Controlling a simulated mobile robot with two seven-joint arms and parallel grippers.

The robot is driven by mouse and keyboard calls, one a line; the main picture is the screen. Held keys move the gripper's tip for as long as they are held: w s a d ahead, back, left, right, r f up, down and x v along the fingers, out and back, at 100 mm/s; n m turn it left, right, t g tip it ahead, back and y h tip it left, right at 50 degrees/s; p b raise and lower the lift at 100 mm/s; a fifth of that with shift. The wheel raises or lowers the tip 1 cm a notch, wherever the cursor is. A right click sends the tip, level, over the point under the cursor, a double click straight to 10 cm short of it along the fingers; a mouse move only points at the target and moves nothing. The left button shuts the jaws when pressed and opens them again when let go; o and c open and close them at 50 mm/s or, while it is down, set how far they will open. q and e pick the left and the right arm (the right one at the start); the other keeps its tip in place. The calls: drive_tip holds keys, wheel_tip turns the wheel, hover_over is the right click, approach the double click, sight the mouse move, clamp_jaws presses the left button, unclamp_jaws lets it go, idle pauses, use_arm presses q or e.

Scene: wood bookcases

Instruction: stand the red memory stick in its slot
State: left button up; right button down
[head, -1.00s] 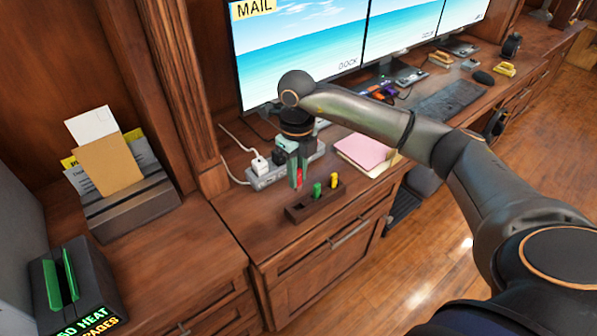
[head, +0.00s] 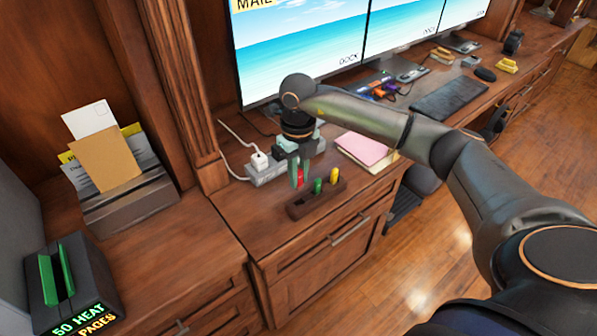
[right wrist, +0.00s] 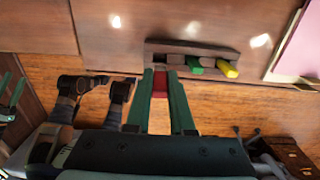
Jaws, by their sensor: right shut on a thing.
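My right gripper (head: 300,183) is shut on the red memory stick (head: 301,178) and points down over the left end of the dark wooden holder (head: 300,209). In the right wrist view the red stick (right wrist: 160,82) shows between the two green fingers, by the left part of the holder (right wrist: 165,47). The stick's lower end is hard to see, so I cannot tell whether it has entered a slot. A green stick (head: 317,186) and a yellow stick (head: 334,175) stand in the holder to the right.
A power strip (head: 265,174) with a white plug lies behind the gripper. Pink and yellow paper pads (head: 362,149) lie to the right. A letter rack (head: 130,200) and a dark box with green slots (head: 75,285) stand at the left. Monitors line the back.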

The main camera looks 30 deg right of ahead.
sight(299, 185)
wheel_tip(299, 185, down, 2)
drive_tip(key=shift+f+b, duration=0.1)
drive_tip(key=shift+b, duration=0.45)
drive_tip(key=shift+f, duration=0.35)
drive_tip(key=shift+f+b, duration=0.25)
drive_tip(key=shift+b, duration=0.15)
use_arm(q)
drive_tip(key=shift+w+d+f, duration=0.35)
drive_tip(key=shift+d+f, duration=0.25)
drive_tip(key=shift+d, duration=0.1)
drive_tip(key=shift+a, duration=0.2)
drive_tip(key=shift+s, duration=0.2)
drive_tip(key=shift+w+f+b, duration=0.15)
drive_tip(key=shift+f+b, duration=0.85)
drive_tip(key=shift+f, duration=0.15)
use_arm(e)
drive_tip(key=shift+f, duration=1.7)
drive_tip(key=c, duration=0.7)
unclamp_jaws()
